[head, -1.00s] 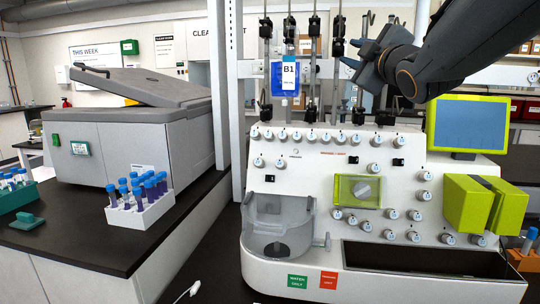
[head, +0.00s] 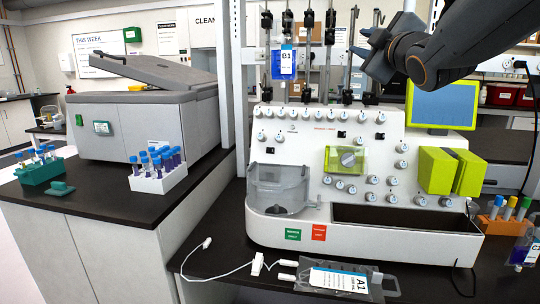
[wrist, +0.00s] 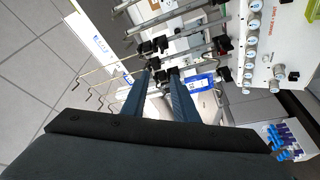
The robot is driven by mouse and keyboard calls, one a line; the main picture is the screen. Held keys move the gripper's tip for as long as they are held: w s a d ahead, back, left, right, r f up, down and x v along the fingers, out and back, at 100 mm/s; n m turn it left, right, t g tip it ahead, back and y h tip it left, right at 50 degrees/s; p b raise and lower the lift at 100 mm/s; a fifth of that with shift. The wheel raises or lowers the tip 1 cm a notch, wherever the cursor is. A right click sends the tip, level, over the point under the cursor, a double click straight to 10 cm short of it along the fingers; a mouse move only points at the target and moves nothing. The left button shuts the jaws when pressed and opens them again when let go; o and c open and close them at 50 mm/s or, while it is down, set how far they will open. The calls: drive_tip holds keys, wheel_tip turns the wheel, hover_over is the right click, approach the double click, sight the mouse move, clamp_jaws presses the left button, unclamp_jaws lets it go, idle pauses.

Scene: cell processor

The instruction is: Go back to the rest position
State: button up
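My gripper (head: 366,46) is raised at the upper right of the head view, in front of the rods above the white cell processor (head: 300,215). Its two fingers are apart with nothing between them; the wrist view shows the empty gap too (wrist: 160,72). A blue bag labelled B1 (head: 287,66) hangs from the rods, to the left of my gripper and apart from it. Its blue and white label also shows in the wrist view (wrist: 201,82), just right of the fingers.
A clear bag labelled A1 (head: 340,281) with white tubing lies on the dark counter in front. A bag (head: 523,250) and an orange tube rack (head: 492,226) are at the right. A white tube rack (head: 160,182) and a grey lidded machine (head: 140,130) stand left.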

drive_tip(key=s+f+m+g+h, duration=0.25)
drive_tip(key=f+m+g, duration=0.2)
drive_tip(key=f, duration=1.15)
drive_tip(key=s+f+m+g+h, duration=0.1)
drive_tip(key=s+f+m+g, duration=0.3)
drive_tip(key=f, duration=1.1)
drive_tip(key=s+a+f+m+g, duration=0.1)
drive_tip(key=s+f+m+g, duration=0.1)
drive_tip(key=s+f+g, duration=0.3)
drive_tip(key=s+a+f+m+g+y, duration=0.1)
drive_tip(key=s+f+m+g, duration=0.2)
drive_tip(key=s+f, duration=0.9)
drive_tip(key=s+g, duration=0.3)
drive_tip(key=s, duration=0.1)
drive_tip(key=shift+a+f, duration=0.35)
drive_tip(key=shift+f, duration=0.05)
